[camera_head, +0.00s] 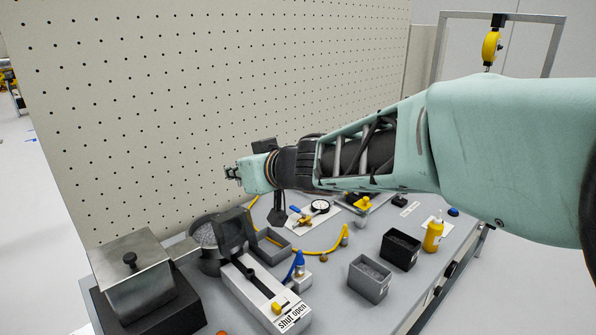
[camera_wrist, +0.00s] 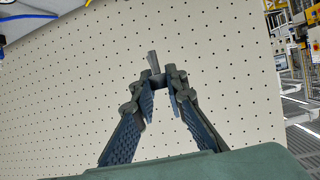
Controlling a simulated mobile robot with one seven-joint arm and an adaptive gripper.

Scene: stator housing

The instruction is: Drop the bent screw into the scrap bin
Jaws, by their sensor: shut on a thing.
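My gripper (camera_head: 232,173) is raised in front of the pegboard, well above the bench, in the head view. In the wrist view my gripper (camera_wrist: 160,85) has its fingertips drawn together on a small grey piece, seemingly the bent screw (camera_wrist: 153,62), which sticks out past the tips. Its bend cannot be made out clearly. No bin is plainly marked as scrap. A round dark container (camera_head: 208,266) with grey contents stands at the bench's left, below my gripper. A grey bin (camera_head: 369,290) and a black bin (camera_head: 397,256) stand right of centre.
A metal box (camera_head: 135,275) with a knob sits front left. A white device (camera_head: 265,297) marked "shut" and "open" has an upright dark plate. A shallow grey tray (camera_head: 273,247), a yellow hose (camera_head: 328,250) and a yellow bottle (camera_head: 433,235) are on the bench. The pegboard (camera_head: 200,80) rises behind.

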